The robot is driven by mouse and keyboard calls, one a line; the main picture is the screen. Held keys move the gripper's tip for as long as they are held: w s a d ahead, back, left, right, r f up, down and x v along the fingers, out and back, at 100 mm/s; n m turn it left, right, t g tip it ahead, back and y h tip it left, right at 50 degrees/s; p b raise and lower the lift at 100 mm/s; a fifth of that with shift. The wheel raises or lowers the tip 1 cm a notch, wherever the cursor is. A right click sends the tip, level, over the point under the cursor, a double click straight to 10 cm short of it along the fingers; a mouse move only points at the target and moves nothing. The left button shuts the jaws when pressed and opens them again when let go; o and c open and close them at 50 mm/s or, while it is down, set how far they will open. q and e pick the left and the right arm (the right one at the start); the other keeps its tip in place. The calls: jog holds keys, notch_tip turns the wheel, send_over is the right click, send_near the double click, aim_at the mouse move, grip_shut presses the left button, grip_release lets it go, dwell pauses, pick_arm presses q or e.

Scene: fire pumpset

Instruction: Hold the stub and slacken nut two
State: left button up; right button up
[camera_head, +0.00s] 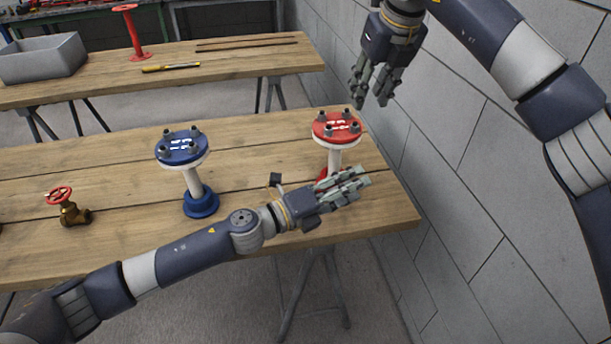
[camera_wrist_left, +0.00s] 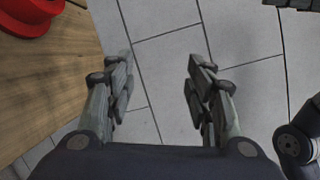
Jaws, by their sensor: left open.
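A red-topped stub (camera_head: 336,128) with a white pipe stands upright near the right end of the wooden table, with several nuts on its flange. A blue-topped stub (camera_head: 182,150) with similar nuts stands to its left. My left gripper (camera_head: 362,185) is open and empty, in front of the red stub's foot and apart from its flange. In the left wrist view its fingers (camera_wrist_left: 163,62) are spread over bare floor, and part of a red round base (camera_wrist_left: 30,14) shows at the upper left. My right gripper (camera_head: 370,103) hangs open and empty above and right of the red flange. I cannot read any nut numbers.
A brass valve with a red handwheel (camera_head: 62,200) lies at the table's left. A grey block wall (camera_head: 480,180) stands close on the right. A back table holds a grey bin (camera_head: 45,58), a red stand (camera_head: 132,35) and a yellow-handled tool (camera_head: 170,67).

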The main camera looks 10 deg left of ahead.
aim_at(331, 157)
pick_arm(q)
jog(key=w+a+f+m+t+y, duration=0.2)
jog(key=w+a+m+t+y, duration=0.2)
jog(key=a+m, duration=0.6)
jog(key=x, duration=1.1)
jog(key=shift+w+f, duration=0.1)
jog(key=shift+w, duration=0.05)
jog(key=shift+c, duration=0.4)
grip_shut()
